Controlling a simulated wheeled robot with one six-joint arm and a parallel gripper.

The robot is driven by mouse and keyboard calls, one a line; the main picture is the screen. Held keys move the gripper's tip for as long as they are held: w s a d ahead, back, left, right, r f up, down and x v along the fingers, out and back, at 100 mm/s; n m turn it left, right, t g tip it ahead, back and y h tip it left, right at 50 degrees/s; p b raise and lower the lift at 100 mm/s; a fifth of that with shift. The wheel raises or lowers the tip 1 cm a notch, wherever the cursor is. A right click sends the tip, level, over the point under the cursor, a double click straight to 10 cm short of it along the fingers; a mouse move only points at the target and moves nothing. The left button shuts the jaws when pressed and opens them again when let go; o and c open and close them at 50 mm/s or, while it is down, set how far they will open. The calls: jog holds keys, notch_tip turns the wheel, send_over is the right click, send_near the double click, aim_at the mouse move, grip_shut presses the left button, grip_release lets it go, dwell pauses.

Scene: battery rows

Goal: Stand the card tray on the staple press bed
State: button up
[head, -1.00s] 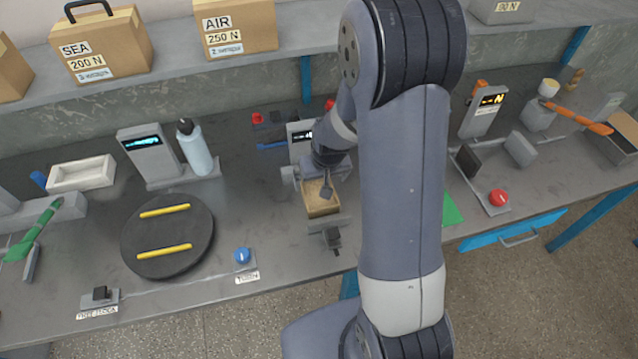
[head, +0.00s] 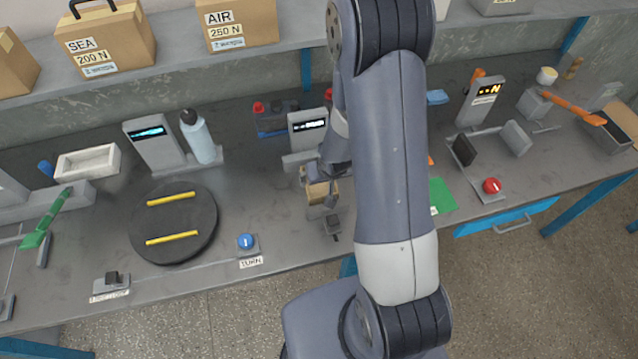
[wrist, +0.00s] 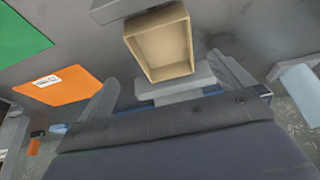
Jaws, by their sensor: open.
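A small tan open box, which I take as the card tray (head: 319,191), stands at a grey station with a lit display (head: 308,128) in the middle of the bench. In the wrist view the tray (wrist: 160,45) shows its open side to the camera, between grey blocks. I take the lower block as part of the press bed (wrist: 172,85); whether the tray rests fully on it is unclear. My gripper (wrist: 166,88) is open, its two grey fingers apart and empty, with the tray beyond their tips. In the head view my gripper (head: 326,178) partly hides the tray.
A black turntable (head: 172,222) with yellow bars and a blue button (head: 246,242) lie left. A green sheet (head: 441,197), a station with a red button (head: 492,186) and an orange lever (head: 570,109) are right. A shelf with cardboard boxes (head: 105,45) runs behind.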

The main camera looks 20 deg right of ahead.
aim_at(319, 186)
jog(key=shift+b+x, duration=0.3)
jog(key=shift+x, duration=0.8)
jog(key=b+x, duration=0.3)
jog(key=shift+a+f, duration=0.25)
jog(key=shift+f, duration=0.05)
jog(key=shift+b+x, duration=0.6)
jog(key=shift+x, duration=0.25)
jog(key=shift+r, duration=0.15)
jog(key=shift+c, duration=0.3)
jog(key=c, duration=0.9)
jog(key=r, duration=0.2)
jog(key=r+p, duration=0.1)
jog(key=r, duration=0.1)
jog(key=s+r+p, duration=0.1)
jog(key=r, duration=0.2)
jog(key=shift+c, duration=0.2)
